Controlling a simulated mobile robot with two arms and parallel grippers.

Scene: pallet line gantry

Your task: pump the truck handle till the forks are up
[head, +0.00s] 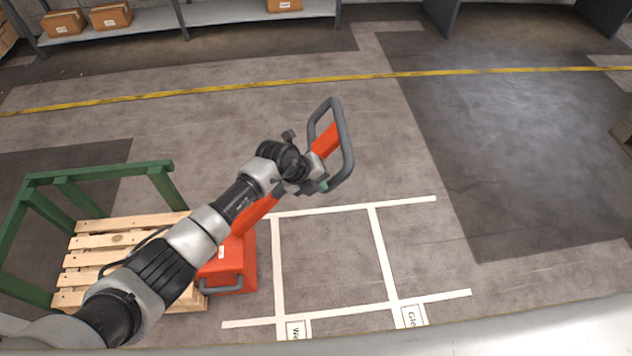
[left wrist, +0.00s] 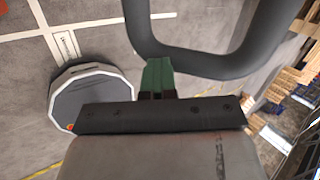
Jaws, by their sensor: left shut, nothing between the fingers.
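The pallet truck (head: 228,268) has an orange body at the lower left of the head view, beside a wooden pallet. Its tiller rises toward the upper right, partly behind my left arm, and ends in a grey loop handle (head: 347,150). The loop also crosses the top of the left wrist view (left wrist: 205,65). My left gripper (head: 322,186) is at the lower side of the loop. Its green-tipped fingers (left wrist: 157,76) are closed together and empty, close to the grey bar; I cannot tell whether they touch it. The forks are hidden. My right gripper is not in view.
The wooden pallet (head: 95,241) has a green frame (head: 105,172) around it. White floor lines (head: 278,260) mark bays right of the truck. A shelf (head: 215,14) with cardboard boxes stands at the back. Floor right of the handle is clear.

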